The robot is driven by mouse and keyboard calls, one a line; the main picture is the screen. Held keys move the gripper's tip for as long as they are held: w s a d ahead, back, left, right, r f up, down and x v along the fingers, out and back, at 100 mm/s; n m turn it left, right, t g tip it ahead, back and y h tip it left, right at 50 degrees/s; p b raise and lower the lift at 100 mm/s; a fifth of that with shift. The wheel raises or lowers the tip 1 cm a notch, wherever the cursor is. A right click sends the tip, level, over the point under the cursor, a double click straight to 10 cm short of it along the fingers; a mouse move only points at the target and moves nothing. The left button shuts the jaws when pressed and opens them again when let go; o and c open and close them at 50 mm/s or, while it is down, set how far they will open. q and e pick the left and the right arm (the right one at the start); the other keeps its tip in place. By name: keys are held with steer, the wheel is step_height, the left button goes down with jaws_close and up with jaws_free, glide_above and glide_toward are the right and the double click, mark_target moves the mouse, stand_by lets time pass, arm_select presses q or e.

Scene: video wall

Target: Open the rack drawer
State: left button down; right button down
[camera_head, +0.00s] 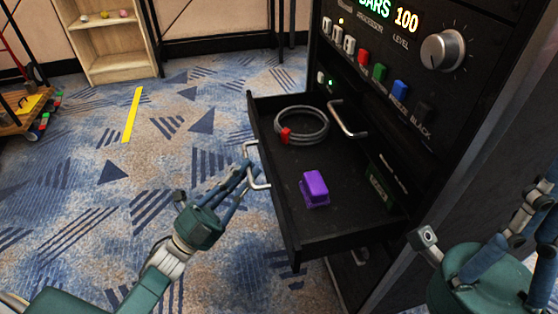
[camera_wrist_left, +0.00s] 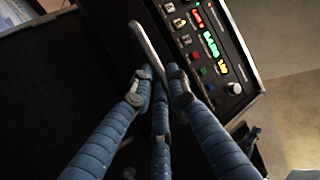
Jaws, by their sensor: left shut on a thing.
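The black rack drawer (camera_head: 345,238) is pulled well out of the rack. A silver handle (camera_head: 256,180) is on its front, and it also shows in the left wrist view (camera_wrist_left: 146,42). My left gripper (camera_head: 244,174) is shut on this handle, with its blue fingers around the bar. Part of the handle is hidden behind the fingers. A coiled grey cable with a red clip (camera_head: 302,126) and a purple object (camera_head: 314,188) lie inside the drawer. My right gripper (camera_head: 530,215) is at the lower right, apart from the drawer, fingers spread and empty.
The black rack (camera_head: 400,60) carries lit text, coloured buttons and a silver knob (camera_head: 443,50). Another silver handle (camera_head: 348,120) is behind the drawer. A wooden shelf (camera_head: 105,42) stands at the back left.

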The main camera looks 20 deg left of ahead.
arm_select(q)
steer(key=s+a, duration=0.4)
steer(key=a, duration=0.2)
steer(key=shift+a+p, duration=0.35)
steer(key=shift+f, duration=0.1)
steer(key=c, duration=1.9)
jaws_free()
steer(key=shift+c, duration=0.2)
steer(key=v, duration=1.2)
